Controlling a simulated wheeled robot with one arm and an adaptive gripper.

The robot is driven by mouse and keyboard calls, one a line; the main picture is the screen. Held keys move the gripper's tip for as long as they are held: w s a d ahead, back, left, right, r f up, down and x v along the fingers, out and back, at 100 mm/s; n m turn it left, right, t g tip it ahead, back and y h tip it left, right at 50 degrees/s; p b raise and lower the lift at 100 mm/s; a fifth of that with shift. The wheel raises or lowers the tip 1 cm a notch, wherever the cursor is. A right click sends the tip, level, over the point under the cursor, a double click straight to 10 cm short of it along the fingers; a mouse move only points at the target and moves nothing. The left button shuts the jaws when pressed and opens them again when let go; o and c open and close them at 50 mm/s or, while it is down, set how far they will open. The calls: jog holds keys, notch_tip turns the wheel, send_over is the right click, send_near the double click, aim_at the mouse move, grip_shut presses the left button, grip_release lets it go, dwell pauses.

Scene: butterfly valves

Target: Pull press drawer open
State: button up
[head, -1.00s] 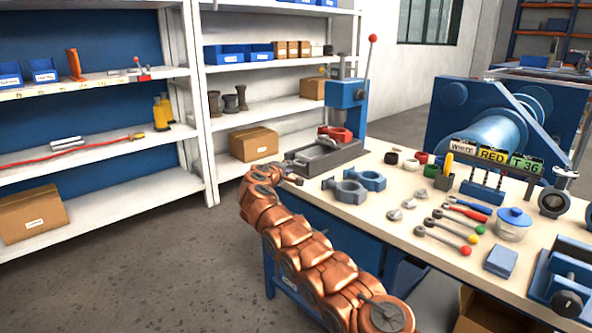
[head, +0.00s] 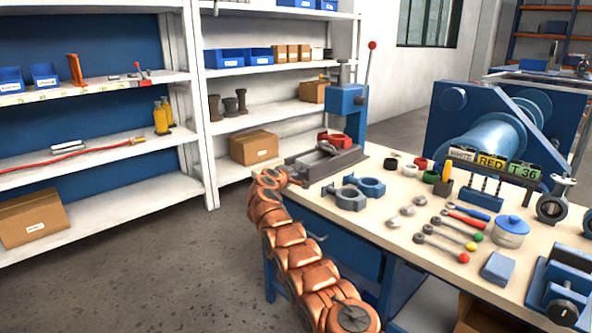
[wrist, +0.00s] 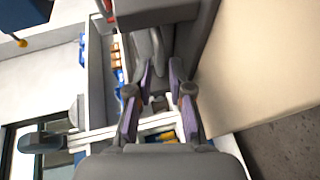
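The blue press (head: 346,108) stands on the left end of the bench, with a long lever and a grey base (head: 342,160). A red part sits on the base. I cannot make out a separate press drawer or its handle in the head view. My gripper (head: 291,181) is at the bench's left corner, close to the near left end of the base, and too small there to judge. In the wrist view, my gripper (wrist: 157,100) has its two purple-padded fingers apart. A dark grey block (wrist: 158,13), likely the base, lies beyond the fingertips. I cannot tell whether they touch anything.
Blue clamp-like rings (head: 357,191), hand tools and a lidded jar (head: 512,230) lie on the bench (head: 393,236). A blue drawer front with a handle (head: 318,238) is below the bench top, beside my arm. White shelves (head: 200,130) stand behind; open floor is at left.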

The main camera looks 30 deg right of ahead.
jog(key=shift+p+x, duration=0.75)
jog(key=shift+p, duration=0.45)
jog(key=shift+w+d, duration=0.1)
jog(key=shift+d, duration=0.1)
jog(key=shift+c, duration=0.4)
grip_shut()
jog(key=shift+f, duration=0.1)
